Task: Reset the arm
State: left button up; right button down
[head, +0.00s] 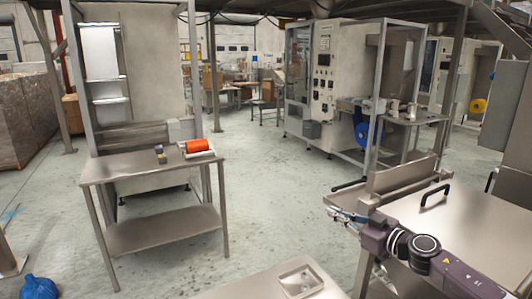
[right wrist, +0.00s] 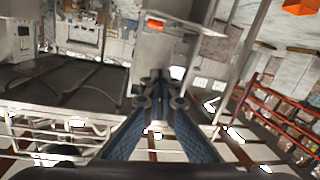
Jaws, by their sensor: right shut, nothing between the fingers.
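My right arm (head: 440,262) comes in at the lower right of the head view, over the steel surface there. It reaches left, and my right gripper (head: 342,214) is small and partly hidden at its end, beside the steel surface's left edge. In the right wrist view the two blue-padded fingers of the right gripper (right wrist: 157,98) meet at their tips. They are shut with nothing between them. My left gripper is in neither view.
A steel table (head: 150,167) at the left holds an orange-red roll (head: 196,146) on a light base. A steel surface with a black handle (head: 435,195) is at the right. A steel top with a small tray (head: 298,281) is at the bottom. Floor (head: 270,200) between them is clear.

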jog(key=s+a+f+m+t+h, duration=0.3)
jog(key=s+a+f+m, duration=0.1)
jog(key=s+a+f, duration=0.25)
jog(key=s+d+f+m+g+h, duration=0.2)
jog(key=s+d+f+g+h, duration=0.15)
jog(key=s+f, duration=0.75)
jog(key=s+d+f+m+g+h, duration=0.2)
jog(key=s+f+m+g+h, duration=0.3)
jog(key=s, duration=0.9)
jog(key=s+d+f+n+g+y, duration=0.1)
jog(key=s+f+n+g, duration=0.1)
jog(key=s, duration=0.7)
jog(key=s+f+n+g+y, duration=0.1)
jog(key=s+f+n+g, duration=0.15)
jog(key=s, duration=0.75)
notch_tip(320, 180, down, 26)
jog(key=s+g, duration=0.2)
jog(key=s+d+f, duration=0.3)
jog(key=s+f, duration=1.4)
jog(key=shift+f+g+b, duration=0.2)
jog(key=shift+g+b, duration=0.1)
jog(key=shift+g, duration=0.1)
